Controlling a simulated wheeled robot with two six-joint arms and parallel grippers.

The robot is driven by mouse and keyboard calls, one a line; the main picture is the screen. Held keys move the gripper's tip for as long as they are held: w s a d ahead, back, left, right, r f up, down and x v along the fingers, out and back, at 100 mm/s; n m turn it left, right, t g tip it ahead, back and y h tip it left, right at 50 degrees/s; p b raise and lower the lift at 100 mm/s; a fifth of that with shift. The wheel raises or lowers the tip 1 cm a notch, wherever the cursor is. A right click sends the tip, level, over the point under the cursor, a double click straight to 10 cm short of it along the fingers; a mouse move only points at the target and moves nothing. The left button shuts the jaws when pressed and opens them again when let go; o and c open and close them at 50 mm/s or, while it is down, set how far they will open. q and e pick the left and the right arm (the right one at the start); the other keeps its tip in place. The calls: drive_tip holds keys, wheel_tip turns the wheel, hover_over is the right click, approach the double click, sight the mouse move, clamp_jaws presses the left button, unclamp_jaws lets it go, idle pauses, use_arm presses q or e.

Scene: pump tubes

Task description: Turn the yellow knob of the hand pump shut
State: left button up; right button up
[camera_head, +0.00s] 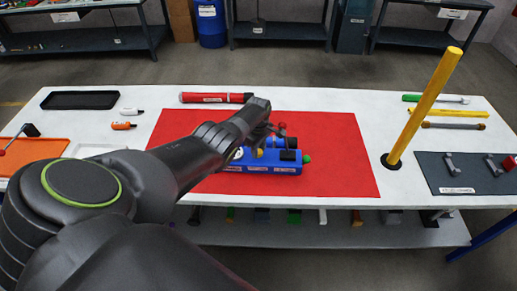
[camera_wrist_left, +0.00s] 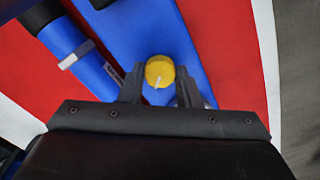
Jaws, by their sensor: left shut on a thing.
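The blue hand pump (camera_head: 275,168) lies on the red mat (camera_head: 335,150), partly hidden by my left arm. Its yellow knob (camera_head: 259,153) shows just below my left gripper (camera_head: 262,138). In the left wrist view the round yellow knob (camera_wrist_left: 159,70) has a pale pointer line toward its lower edge. It sits between the fingertips of the left gripper (camera_wrist_left: 160,80), which is shut on it. The pump's blue body (camera_wrist_left: 135,30) runs beneath. The line's exact angle relative to the pump is hard to tell. My right gripper is not in view.
A red tube (camera_head: 215,98) lies at the mat's back edge. A tall yellow pole (camera_head: 425,105) stands leaning to its right. A dark tray (camera_head: 80,100) and an orange tray (camera_head: 30,149) are at left. A grey mat with metal parts (camera_head: 435,183) is at right.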

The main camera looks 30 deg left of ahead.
use_arm(q)
drive_tip(key=o, duration=1)
drive_tip(key=shift+r, duration=0.1)
wheel_tip(320, 180, up, 6)
drive_tip(key=p, duration=0.2)
drive_tip(key=shift+r+p, duration=0.2)
drive_tip(key=shift+p, duration=0.15)
wheel_tip(320, 180, up, 11)
drive_tip(key=shift+f+b, duration=0.1)
drive_tip(key=shift+b, duration=0.45)
